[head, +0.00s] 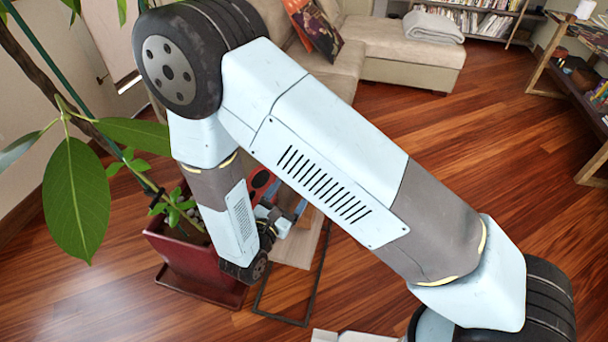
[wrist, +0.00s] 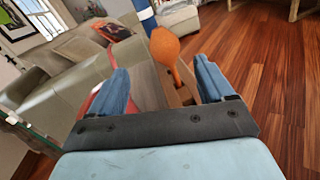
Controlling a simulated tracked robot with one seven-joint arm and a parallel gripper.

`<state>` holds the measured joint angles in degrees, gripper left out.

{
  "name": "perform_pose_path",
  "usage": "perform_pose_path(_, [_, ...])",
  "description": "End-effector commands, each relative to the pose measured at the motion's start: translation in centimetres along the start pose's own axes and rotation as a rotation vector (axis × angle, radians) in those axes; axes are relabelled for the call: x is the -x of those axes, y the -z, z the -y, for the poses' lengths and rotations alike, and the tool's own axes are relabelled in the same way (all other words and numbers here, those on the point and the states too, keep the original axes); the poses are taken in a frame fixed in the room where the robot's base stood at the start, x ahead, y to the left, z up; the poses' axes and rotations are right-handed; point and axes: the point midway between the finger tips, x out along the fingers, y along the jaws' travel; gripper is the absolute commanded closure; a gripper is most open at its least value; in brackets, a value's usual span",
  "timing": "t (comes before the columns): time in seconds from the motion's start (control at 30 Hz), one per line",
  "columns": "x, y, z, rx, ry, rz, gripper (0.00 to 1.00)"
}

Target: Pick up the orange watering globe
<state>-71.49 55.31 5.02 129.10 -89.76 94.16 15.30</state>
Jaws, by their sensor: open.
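The orange watering globe (wrist: 165,46) shows in the wrist view, with a round bulb on top and a thin stem running down to the right. It appears between and beyond the two blue fingers of my gripper (wrist: 163,66), nearer the right finger in the picture. My gripper is open, with nothing visibly held. The stem's lower end meets a brown wooden thing (wrist: 183,97); I cannot tell whether it stands in it. In the head view my gripper (head: 290,212) is largely hidden behind my arm, beside the plant pot, and I cannot make out the globe there.
A small side table (head: 297,250) with a dark metal frame stands below my gripper. A red plant pot (head: 195,262) with a leafy plant is beside it. A blue and white object (wrist: 146,16) is behind the globe. A beige sofa (head: 410,55) stands behind; wooden floor (head: 500,170) is clear at right.

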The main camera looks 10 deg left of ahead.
Motion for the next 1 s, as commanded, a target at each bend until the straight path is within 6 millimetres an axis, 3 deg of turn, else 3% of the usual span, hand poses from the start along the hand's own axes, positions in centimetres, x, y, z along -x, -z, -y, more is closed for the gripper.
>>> perform_pose_path(0.3, [-5.5,-0.1,0.1,-0.001,0.004,0.002,0.19])
perform_pose_path(0.67, [-8.2,0.0,0.2,-0.001,0.004,0.0,0.19])
perform_pose_path(1.0, [-12.2,0.3,0.6,-0.001,0.004,0.0,0.19])
